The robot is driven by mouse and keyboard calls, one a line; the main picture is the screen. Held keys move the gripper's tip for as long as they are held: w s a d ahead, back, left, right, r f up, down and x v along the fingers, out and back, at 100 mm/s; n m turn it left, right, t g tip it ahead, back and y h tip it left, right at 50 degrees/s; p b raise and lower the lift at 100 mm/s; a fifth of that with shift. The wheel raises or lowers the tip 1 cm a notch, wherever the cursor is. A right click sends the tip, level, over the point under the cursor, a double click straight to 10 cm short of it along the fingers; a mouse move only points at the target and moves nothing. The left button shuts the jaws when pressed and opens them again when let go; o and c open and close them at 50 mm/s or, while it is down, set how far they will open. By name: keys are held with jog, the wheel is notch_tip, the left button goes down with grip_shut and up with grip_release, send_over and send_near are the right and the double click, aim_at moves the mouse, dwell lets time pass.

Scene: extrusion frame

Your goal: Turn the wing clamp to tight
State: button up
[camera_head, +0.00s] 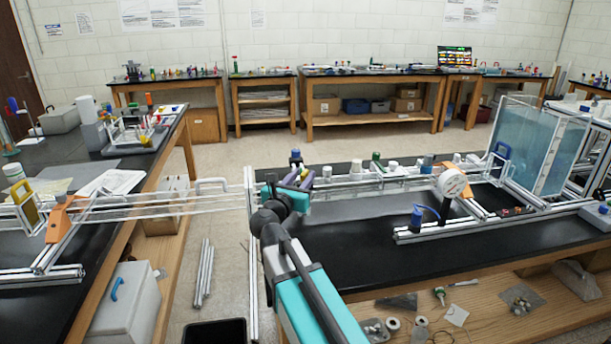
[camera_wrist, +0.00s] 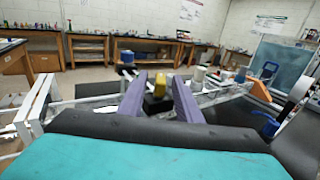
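My gripper (camera_head: 299,178) is at the left end of the framed bench in the head view, with its purple fingers at the rail. In the wrist view my gripper (camera_wrist: 159,78) is open, its two fingers apart. A yellow piece (camera_wrist: 161,83) on a black base shows between the fingers and looks like the wing clamp. I see gaps between it and both fingers. I cannot tell how far ahead of the fingertips it lies or how tight it is. In the head view it is mostly hidden by my gripper.
An upright pale post (camera_head: 252,230) stands just left of my gripper. Clear rods (camera_head: 160,203) run left to another bench. Along the frame on the right are white caps, a round gauge (camera_head: 451,183), a blue valve (camera_head: 417,215) and a blue-tinted tank (camera_head: 538,150).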

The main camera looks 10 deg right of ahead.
jog(key=b+v, duration=0.1)
jog(key=v, duration=0.7)
dwell(0.5)
